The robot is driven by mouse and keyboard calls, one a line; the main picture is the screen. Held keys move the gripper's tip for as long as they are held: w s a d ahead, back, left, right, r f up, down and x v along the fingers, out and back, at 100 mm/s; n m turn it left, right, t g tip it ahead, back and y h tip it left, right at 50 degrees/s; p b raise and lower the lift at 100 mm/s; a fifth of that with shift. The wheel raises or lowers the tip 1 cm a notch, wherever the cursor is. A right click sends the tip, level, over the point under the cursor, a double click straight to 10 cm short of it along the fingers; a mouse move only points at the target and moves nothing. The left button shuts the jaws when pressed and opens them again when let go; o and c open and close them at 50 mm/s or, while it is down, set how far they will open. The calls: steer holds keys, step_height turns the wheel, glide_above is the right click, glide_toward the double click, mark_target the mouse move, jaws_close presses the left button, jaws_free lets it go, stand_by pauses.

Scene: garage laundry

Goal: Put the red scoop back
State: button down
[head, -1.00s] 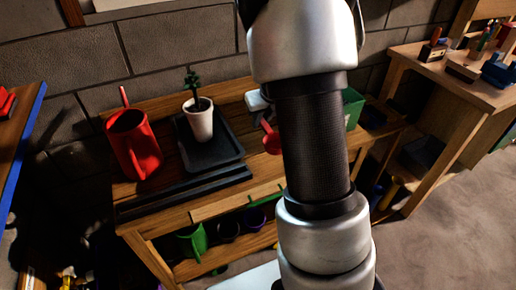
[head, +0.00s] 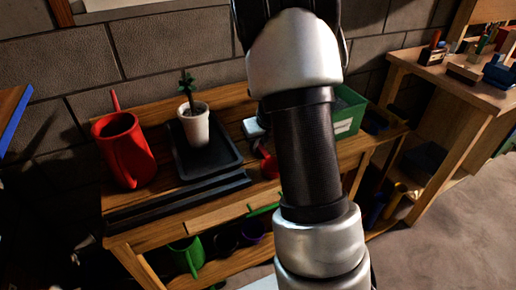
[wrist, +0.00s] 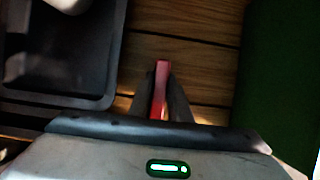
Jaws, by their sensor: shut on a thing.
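The red scoop (head: 268,166) shows just left of my arm in the head view, right of the black tray; my arm hides part of it. In the wrist view its narrow red handle (wrist: 161,88) stands between the two dark fingers of my gripper (wrist: 161,76), which is shut on it. Wooden bench slats show beyond the handle. I cannot tell whether the scoop touches the bench. In the head view, my arm mostly hides the gripper.
The black tray (head: 226,150) holds a white potted plant (head: 195,128). A red watering can (head: 123,150) stands at the bench's left. A green box (head: 347,116) is right of my arm. In the wrist view the tray (wrist: 117,50) is left and a dark green surface (wrist: 280,70) right.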

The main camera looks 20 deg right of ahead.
steer(key=shift+f, duration=0.1)
steer(key=c, duration=1.7)
jaws_free()
steer(key=shift+o, duration=0.2)
